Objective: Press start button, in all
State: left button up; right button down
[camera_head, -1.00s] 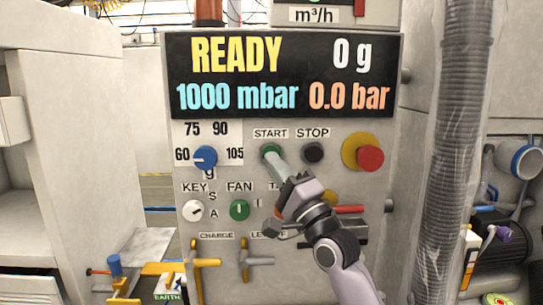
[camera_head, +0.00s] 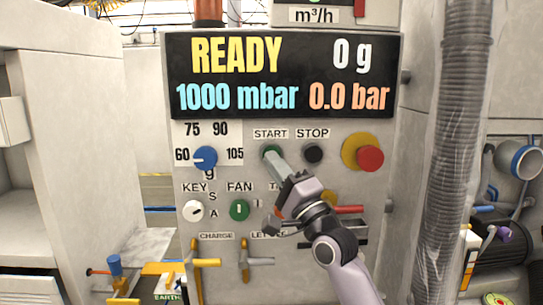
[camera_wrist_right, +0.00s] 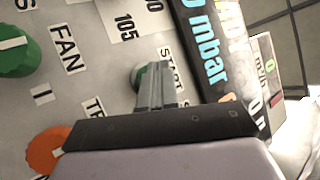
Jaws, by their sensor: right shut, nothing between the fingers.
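The start button (camera_head: 269,151) is a round green button under the START label on the grey control panel (camera_head: 225,270). My right gripper (camera_head: 274,158) is shut and empty, with its tips at the button, covering part of it. In the right wrist view the closed fingers (camera_wrist_right: 152,80) reach the green button (camera_wrist_right: 136,74), which shows only partly behind them. I cannot tell whether the tips touch it or whether it is pushed in. The display (camera_head: 283,75) reads READY, 0 g, 1000 mbar and 0.0 bar. My left gripper is not in view.
The black stop button (camera_head: 313,153) and the red emergency button (camera_head: 369,158) sit to the right. A blue dial (camera_head: 205,157), a key switch (camera_head: 193,211) and a green fan knob (camera_head: 239,210) are nearby. A ribbed hose (camera_head: 452,150) hangs at the right.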

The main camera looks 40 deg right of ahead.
jog(key=shift+w+d, duration=0.35)
dwell(0.9)
jog(key=shift+s+a, duration=0.1)
jog(key=shift+s+a+p, duration=0.35)
jog(key=shift+s+a, duration=0.1)
jog(key=shift+s, duration=0.15)
jog(key=shift+s+a+p, duration=0.8)
jog(key=shift+s+a, duration=0.85)
jog(key=shift+s, duration=0.25)
